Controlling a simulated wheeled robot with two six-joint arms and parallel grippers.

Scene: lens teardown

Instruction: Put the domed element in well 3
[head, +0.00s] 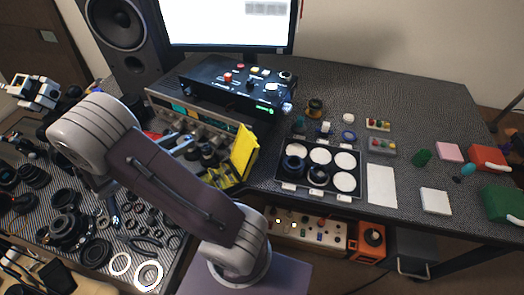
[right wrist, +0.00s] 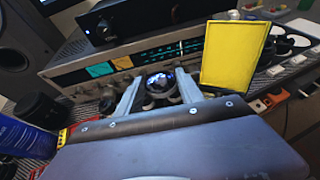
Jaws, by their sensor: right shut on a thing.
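My right gripper (right wrist: 158,88) is shut on a dark, shiny domed element (right wrist: 160,80) in the right wrist view. Its two grey fingers are on either side of the element. In the head view my right gripper (head: 172,139) is in front of the radio, partly hidden by my arm, and the element cannot be made out there. The black well tray (head: 330,147) lies on the table to the right, well apart from the gripper. It has two rows of round white wells. Dark rings stand at its left and front middle. Its labels are too small to read.
A radio (right wrist: 120,68) stands behind the gripper, and an upright yellow panel (head: 244,151) stands between gripper and tray. A black control box (head: 225,88) is above the radio. Lens parts crowd the left bench. A white pad (head: 381,186) lies right of the tray.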

